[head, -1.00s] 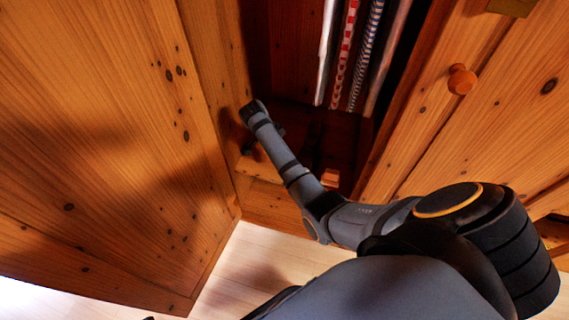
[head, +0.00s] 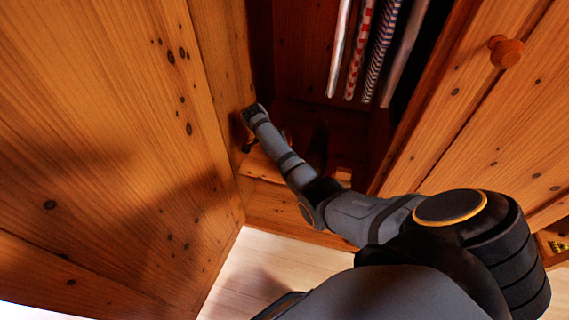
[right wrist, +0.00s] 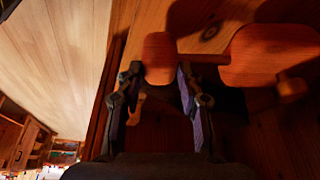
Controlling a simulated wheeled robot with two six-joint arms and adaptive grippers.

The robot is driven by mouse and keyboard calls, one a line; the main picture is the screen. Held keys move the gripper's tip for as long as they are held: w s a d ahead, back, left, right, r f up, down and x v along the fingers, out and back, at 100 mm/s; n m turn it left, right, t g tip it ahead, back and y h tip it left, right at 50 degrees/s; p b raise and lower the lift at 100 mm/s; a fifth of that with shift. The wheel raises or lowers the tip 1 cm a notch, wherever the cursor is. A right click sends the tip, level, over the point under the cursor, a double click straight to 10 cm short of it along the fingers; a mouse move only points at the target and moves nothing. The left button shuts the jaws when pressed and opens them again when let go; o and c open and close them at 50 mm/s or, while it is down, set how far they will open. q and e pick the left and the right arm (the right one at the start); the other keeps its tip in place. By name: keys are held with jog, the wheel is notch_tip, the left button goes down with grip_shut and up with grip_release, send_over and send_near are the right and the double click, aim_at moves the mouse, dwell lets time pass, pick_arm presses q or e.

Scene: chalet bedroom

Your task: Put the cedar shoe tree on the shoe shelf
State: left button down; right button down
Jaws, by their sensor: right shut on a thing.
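The cedar shoe tree (right wrist: 265,57) shows in the right wrist view as reddish wooden blocks joined by a thin bar, with a small knob on the right. My right gripper (right wrist: 158,85) is shut on its smaller left block. In the head view my right gripper (head: 250,122) is inside the open wardrobe at lower left, near the side panel. The shoe tree cannot be made out clearly there. A low wooden shelf (head: 262,166) at the wardrobe bottom lies just below the gripper, and appears to be the shoe shelf. Whether the shoe tree touches it cannot be told. My left gripper is out of view.
A large wooden door panel (head: 110,140) stands left of my arm. Striped and white clothes (head: 375,50) hang above right. A wardrobe door with a round knob (head: 506,51) is at right. A small orange block (head: 343,176) sits low behind my arm. Pale floor (head: 260,265) is below.

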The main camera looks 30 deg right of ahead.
notch_tip(320, 180, down, 2)
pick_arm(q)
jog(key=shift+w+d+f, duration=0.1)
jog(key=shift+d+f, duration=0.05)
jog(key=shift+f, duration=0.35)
pick_arm(e)
jog(key=c, duration=0.8)
grip_release()
jog(key=shift+c, duration=0.2)
